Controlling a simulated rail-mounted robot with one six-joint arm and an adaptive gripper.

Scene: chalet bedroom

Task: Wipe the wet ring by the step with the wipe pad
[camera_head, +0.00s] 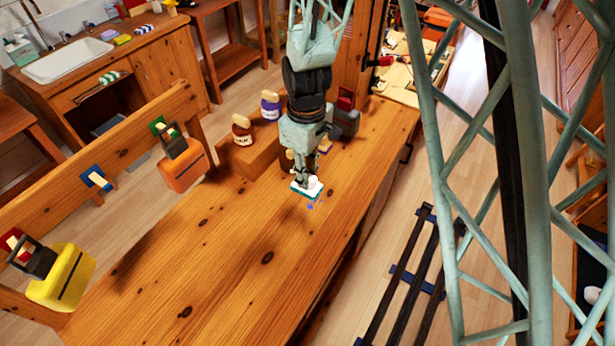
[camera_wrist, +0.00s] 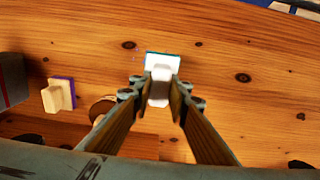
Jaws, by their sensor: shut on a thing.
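The wipe pad (camera_head: 307,189) is a white block with a teal underside, low over or on the wooden worktop (camera_head: 225,250); I cannot tell whether it touches. My gripper (camera_head: 306,175) is above it, shut on its white handle. The wrist view also shows the pad (camera_wrist: 163,61) between my fingertips (camera_wrist: 160,88). Small bluish specks (camera_head: 311,206) on the wood just in front of the pad may be part of the wet ring; no whole ring shows. The wooden step (camera_head: 257,155) is behind and left of the pad.
A red-lidded jar (camera_head: 241,130) and a purple-lidded jar (camera_head: 270,106) stand on the step. A wooden block with a purple base (camera_wrist: 58,95) lies left in the wrist view. The front worktop is clear.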

